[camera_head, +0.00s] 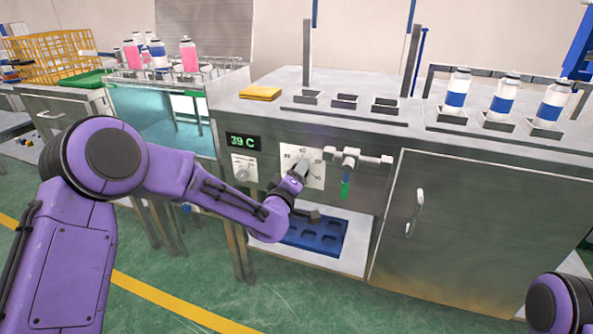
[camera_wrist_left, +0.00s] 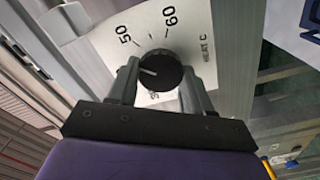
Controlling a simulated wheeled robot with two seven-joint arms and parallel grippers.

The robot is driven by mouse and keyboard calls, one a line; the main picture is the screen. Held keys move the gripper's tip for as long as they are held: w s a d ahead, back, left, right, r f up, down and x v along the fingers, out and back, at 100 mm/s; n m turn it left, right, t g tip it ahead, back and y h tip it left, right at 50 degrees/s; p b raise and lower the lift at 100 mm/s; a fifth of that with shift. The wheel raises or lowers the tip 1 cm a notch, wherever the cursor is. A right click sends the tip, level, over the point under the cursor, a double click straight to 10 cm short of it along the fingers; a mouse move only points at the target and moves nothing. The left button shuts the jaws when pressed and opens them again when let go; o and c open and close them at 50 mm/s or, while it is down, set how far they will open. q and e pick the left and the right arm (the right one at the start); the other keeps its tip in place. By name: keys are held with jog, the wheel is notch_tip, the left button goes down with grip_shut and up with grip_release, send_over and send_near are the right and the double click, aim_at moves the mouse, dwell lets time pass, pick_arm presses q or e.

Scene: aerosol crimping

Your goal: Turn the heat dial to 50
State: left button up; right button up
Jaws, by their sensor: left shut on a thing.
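The heat dial is a black round knob (camera_wrist_left: 160,70) on a white plate (camera_wrist_left: 200,32) marked "HEAT C". The numbers 50 and 60 show on the plate in the left wrist view, and a lower number is partly covered. The knob's white pointer line points left, below the 50. My left gripper (camera_wrist_left: 160,80) is shut on the knob, with one finger on each side. In the head view, my left gripper (camera_head: 299,170) covers most of the knob in front of the white dial plate (camera_head: 316,168). The green display (camera_head: 243,142) reads 39 C.
A smaller dial (camera_head: 242,173) sits left of the heat dial, and a valve with a green-tipped nozzle (camera_head: 347,170) sits right of it. A blue tray (camera_head: 315,236) lies below. White-and-blue cans (camera_head: 503,97) and a yellow cloth (camera_head: 260,93) stand on top.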

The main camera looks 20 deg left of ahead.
pick_arm(q)
jog(key=shift+m+p, duration=0.45)
jog(key=shift+m, duration=1.05)
jog(key=o, duration=1)
jog(key=shift+o, duration=0.2)
jog(key=s, duration=1)
jog(key=shift+s+a+p, duration=0.15)
jog(key=shift+s+p, duration=0.15)
